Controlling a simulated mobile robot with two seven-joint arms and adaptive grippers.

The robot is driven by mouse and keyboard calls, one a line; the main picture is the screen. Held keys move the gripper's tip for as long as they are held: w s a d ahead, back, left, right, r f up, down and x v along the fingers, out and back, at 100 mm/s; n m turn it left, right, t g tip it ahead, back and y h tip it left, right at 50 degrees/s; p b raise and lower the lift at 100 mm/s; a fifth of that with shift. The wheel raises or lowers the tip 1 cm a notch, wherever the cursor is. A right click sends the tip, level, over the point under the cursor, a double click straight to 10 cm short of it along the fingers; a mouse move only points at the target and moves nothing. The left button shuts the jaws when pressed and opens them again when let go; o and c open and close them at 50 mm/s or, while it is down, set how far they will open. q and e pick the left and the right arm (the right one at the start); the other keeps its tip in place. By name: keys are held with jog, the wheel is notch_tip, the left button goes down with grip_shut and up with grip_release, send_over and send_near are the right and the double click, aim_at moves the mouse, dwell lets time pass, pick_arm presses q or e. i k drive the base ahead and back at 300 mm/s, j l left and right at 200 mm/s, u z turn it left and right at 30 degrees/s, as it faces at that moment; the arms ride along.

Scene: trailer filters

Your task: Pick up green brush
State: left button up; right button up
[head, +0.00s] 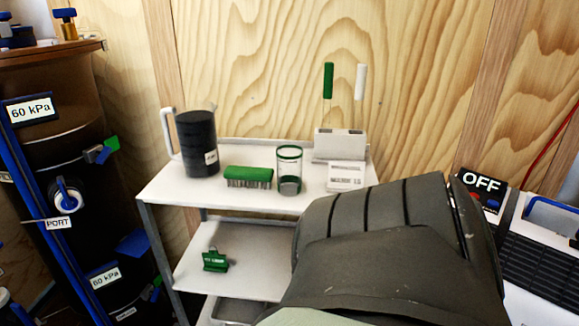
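A green brush (248,174) with a flat green back and grey bristles pointing down lies on the top shelf of a white cart (225,205). It sits between a black jug and a clear cup. A large dark grey part of my own arm fills the lower right of the head view and hides the cart's right side. No gripper fingers show in the head view, and nothing touches the brush.
The black jug (197,145) stands left of the brush, the green-rimmed cup (289,170) right. A white holder (341,146) bears green-handled and white-handled tools. A green clip-like item (215,261) lies on the lower shelf. A dark tank (70,150) stands left.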

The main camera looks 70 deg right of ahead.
aim_at(239, 176)
jog(key=z, duration=1.95)
jog(key=u, duration=2.8)
jog(key=z, duration=2.7)
jog(key=i+j+z, duration=0.1)
jog(key=j, duration=0.25)
